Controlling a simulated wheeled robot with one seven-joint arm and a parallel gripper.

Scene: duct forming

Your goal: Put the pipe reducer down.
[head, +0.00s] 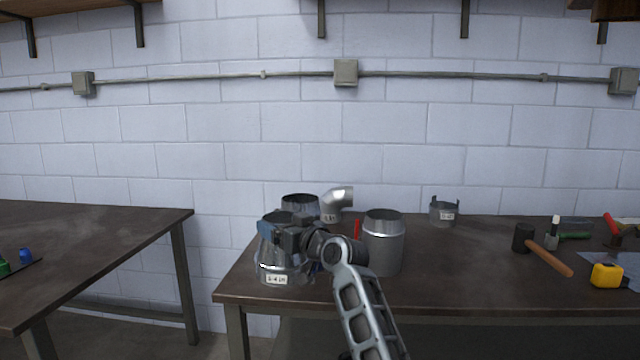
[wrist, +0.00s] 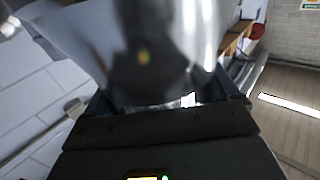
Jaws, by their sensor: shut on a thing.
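The pipe reducer (head: 282,262) is a shiny metal cone with a narrower top and a wide, labelled bottom rim. It stands upright at the left end of the right-hand workbench (head: 460,290) in the head view. My gripper (head: 284,235) is shut on its upper part, and my gripper and wrist hide some of its right side. I cannot tell whether its bottom rim touches the bench top. In the wrist view the reducer (wrist: 165,45) fills the upper middle, blurred, between the jaws of my gripper (wrist: 165,103).
A metal cylinder (head: 383,248) stands just right of the reducer. Another round duct piece (head: 300,206) and an elbow (head: 338,203) are behind it. A small collar (head: 442,213), a mallet (head: 545,254) and a yellow tape measure (head: 606,275) lie farther right. Bench space right of the cylinder is clear.

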